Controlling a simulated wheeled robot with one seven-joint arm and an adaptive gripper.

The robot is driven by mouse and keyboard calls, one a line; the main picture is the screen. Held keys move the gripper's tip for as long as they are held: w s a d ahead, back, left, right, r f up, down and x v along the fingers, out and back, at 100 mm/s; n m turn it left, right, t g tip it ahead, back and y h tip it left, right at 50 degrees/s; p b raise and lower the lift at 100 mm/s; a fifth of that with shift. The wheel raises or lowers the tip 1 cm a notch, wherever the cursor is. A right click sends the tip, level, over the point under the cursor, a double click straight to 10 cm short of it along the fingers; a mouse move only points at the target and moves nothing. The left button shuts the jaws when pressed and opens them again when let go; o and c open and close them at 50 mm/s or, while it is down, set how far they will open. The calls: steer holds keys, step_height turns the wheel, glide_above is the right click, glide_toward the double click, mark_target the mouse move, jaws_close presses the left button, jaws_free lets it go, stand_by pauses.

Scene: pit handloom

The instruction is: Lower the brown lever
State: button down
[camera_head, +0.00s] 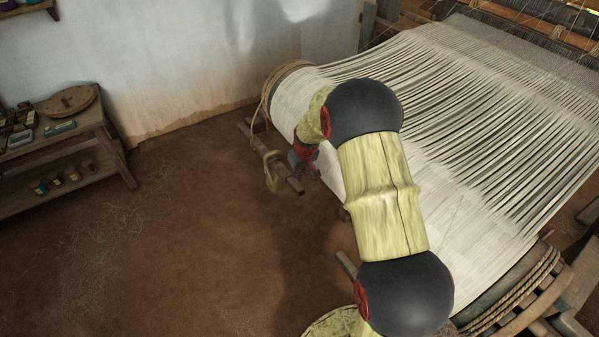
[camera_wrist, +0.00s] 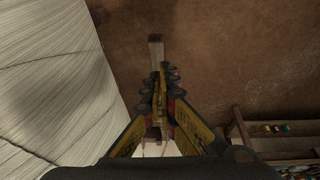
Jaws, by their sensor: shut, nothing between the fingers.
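The brown lever (camera_head: 289,182) is a wooden bar low beside the left end of the loom's cloth roll, slanting down toward the right in the head view. In the wrist view a bar (camera_wrist: 156,48), which looks like the lever, extends just beyond my fingertips. My gripper (camera_wrist: 159,78) is shut and empty, with its fingers pointing along that bar. I cannot tell whether they touch it.
White warp threads (camera_head: 480,120) stretch over the loom on the right. A wooden shelf (camera_head: 70,150) with small jars stands at the left. The brown floor (camera_head: 180,250) between is clear.

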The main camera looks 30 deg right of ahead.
steer(key=b, duration=0.2)
glide_above(298, 187)
steer(key=s, duration=0.2)
steer(key=f, duration=0.6)
steer(key=shift+w+a+f, duration=0.2)
steer(key=shift+w+a, duration=0.05)
steer(key=shift+a, duration=0.05)
steer(key=shift+w+d+f, duration=0.1)
steer(key=shift+d+f, duration=0.1)
steer(key=shift+f, duration=0.6)
steer(key=shift+f+b, duration=0.1)
steer(key=shift+b, duration=0.2)
